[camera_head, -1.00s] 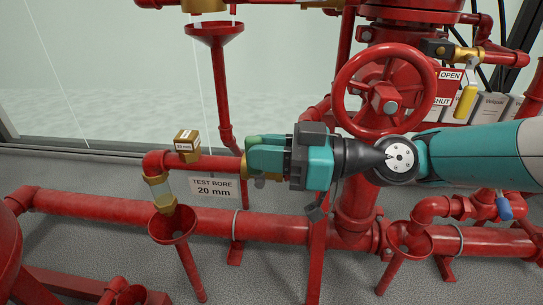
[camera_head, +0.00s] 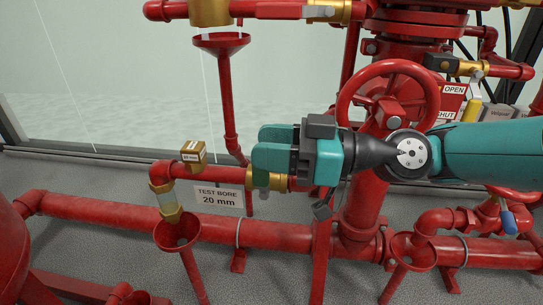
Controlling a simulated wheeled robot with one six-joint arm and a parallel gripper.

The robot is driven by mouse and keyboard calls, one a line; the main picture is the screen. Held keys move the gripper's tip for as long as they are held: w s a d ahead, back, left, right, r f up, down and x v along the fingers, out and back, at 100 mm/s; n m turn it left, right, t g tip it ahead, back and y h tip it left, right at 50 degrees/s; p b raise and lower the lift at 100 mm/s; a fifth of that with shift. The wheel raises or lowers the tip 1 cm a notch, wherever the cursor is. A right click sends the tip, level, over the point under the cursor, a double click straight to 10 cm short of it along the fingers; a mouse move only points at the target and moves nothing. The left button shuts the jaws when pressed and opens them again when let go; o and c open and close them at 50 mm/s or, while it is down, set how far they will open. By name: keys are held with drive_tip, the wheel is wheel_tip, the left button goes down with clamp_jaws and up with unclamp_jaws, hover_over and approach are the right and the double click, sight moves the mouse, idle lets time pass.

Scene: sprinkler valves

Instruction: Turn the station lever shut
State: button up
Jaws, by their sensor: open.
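My gripper (camera_head: 263,147) points left in the middle of the view, its teal jaws in front of a red pipe. A brass valve (camera_head: 263,180) on that pipe shows just below and behind the jaws. Any lever on it is hidden by my gripper. The jaws hold nothing that I can see. Above, a brass valve with a grey lever lying along the pipe (camera_head: 320,12) sits at the top edge. A brass valve with a black-ended handle (camera_head: 438,62) is at upper right, by an OPEN/SHUT sign (camera_head: 452,90). I cannot tell which one is the station lever.
A red handwheel (camera_head: 385,70) stands behind my arm. A TEST BORE 20 mm sign (camera_head: 217,197), a sight glass (camera_head: 165,200) and a red funnel (camera_head: 178,232) are at left below the jaws. Another funnel (camera_head: 221,40) hangs above. A large red pipe (camera_head: 110,215) runs low across.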

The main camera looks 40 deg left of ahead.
wheel_tip(320, 180, up, 17)
drive_tip(key=p, duration=0.5)
drive_tip(key=shift+f, duration=0.2)
drive_tip(key=w+d+f+m+t+h, duration=0.3)
drive_tip(key=d+m+t, duration=0.2)
drive_tip(key=d, duration=0.6)
drive_tip(key=w+d+f+m+t+h, duration=0.25)
drive_tip(key=d+m+t, duration=0.25)
drive_tip(key=d, duration=0.5)
drive_tip(key=s+d+f+m+h, duration=0.3)
drive_tip(key=s+d+f+m, duration=0.15)
drive_tip(key=d, duration=0.55)
drive_tip(key=s+d+f+m+h, duration=0.25)
drive_tip(key=s+d+f, duration=0.25)
drive_tip(key=d, duration=0.4)
wheel_tip(320, 180, up, 34)
drive_tip(key=p, duration=3.4)
drive_tip(key=shift+r+m, duration=0.2)
drive_tip(key=shift+m, duration=0.2)
